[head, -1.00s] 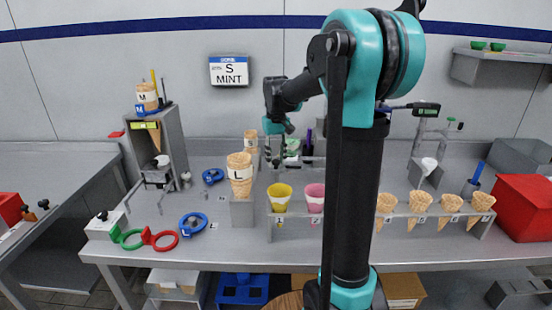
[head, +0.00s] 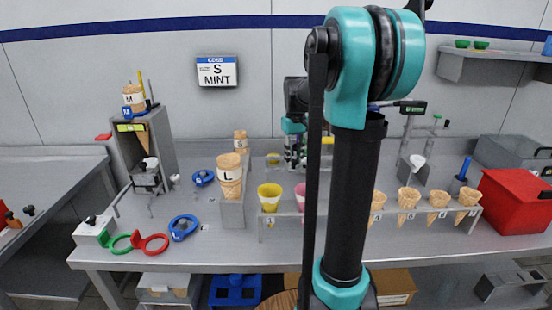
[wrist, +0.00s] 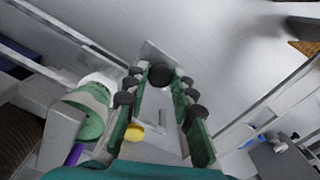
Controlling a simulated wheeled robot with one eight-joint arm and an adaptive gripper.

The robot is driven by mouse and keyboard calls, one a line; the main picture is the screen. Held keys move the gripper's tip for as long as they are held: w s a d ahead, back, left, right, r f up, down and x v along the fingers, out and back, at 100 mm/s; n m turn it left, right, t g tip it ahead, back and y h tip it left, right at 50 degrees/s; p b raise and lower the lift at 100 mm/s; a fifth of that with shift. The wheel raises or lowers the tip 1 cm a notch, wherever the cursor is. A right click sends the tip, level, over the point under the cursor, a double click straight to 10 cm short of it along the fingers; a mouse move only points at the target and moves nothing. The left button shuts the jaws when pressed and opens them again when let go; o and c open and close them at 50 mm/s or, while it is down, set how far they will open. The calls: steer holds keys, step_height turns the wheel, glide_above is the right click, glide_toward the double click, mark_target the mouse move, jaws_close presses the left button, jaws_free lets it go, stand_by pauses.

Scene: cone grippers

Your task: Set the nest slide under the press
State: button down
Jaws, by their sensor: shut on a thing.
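The exact contact is hard to see. In the head view the held piece is too small to make out. A small metal frame device (head: 146,181) at the left of the bench may be the press, but I cannot tell for sure.
A metal rack with cones (head: 437,199) and a yellow cup (head: 269,196) stands along the front. A large cone labelled L (head: 229,180) stands left of it. Blue (head: 184,227) and red (head: 155,243) rings lie front left. A red box (head: 515,203) is at right.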

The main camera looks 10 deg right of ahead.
mark_target(302, 168)
steer(key=shift+s+d, duration=0.15)
steer(key=shift+d, duration=0.6)
steer(key=shift+s+d, duration=0.15)
steer(key=shift+d, duration=0.6)
steer(key=c, duration=1.3)
jaws_free()
steer(key=shift+o, duration=0.2)
step_height(302, 168, up, 12)
